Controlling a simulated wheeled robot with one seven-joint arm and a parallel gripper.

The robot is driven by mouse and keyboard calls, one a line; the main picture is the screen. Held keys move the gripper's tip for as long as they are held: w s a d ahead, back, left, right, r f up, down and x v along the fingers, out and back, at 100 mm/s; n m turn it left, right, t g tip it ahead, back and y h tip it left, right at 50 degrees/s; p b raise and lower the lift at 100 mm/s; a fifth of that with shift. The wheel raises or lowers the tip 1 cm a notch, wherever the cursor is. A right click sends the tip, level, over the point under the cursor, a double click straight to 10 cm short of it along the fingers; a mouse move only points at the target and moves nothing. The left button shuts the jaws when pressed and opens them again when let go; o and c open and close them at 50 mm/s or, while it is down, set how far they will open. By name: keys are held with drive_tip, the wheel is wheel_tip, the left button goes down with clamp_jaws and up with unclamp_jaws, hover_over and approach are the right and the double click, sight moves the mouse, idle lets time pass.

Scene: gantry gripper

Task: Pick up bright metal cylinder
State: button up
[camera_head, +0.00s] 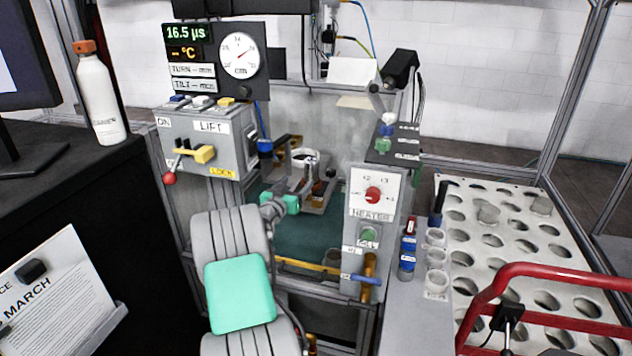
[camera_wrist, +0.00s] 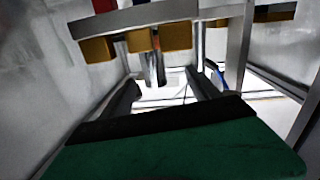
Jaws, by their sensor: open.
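In the wrist view a shiny upright metal cylinder (camera_wrist: 154,68) shows beyond my fingers, below a grey bar with brass-coloured blocks. It appears to stand roughly in line with the gap between the fingers, and I see no contact. My gripper (camera_wrist: 165,82) is open and empty, its two dark fingers reaching forward from the green and black part at the bottom. In the head view my arm reaches into the grey machine bay, and my gripper (camera_head: 318,188) is small and partly lost among metal parts there. I cannot pick out the cylinder surely in that view.
The lift control box (camera_head: 205,140) stands left of the bay and the heater panel (camera_head: 372,210) right of it. A perforated white rack (camera_head: 500,215) and a red rail (camera_head: 560,270) are at the right. Grey walls and bars closely surround my gripper.

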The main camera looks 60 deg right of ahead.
sight(308, 178)
drive_tip(key=shift+s+d+f+m, duration=0.25)
drive_tip(key=shift+d+f+m, duration=0.15)
drive_tip(key=shift+d+f, duration=0.6)
drive_tip(key=shift+d, duration=0.25)
drive_tip(key=d, duration=0.7)
drive_tip(key=shift+s+d+p, duration=0.1)
drive_tip(key=shift+d+p, duration=0.1)
drive_tip(key=shift+p, duration=0.2)
drive_tip(key=shift+c, duration=0.4)
clamp_jaws()
drive_tip(key=shift+r, duration=0.25)
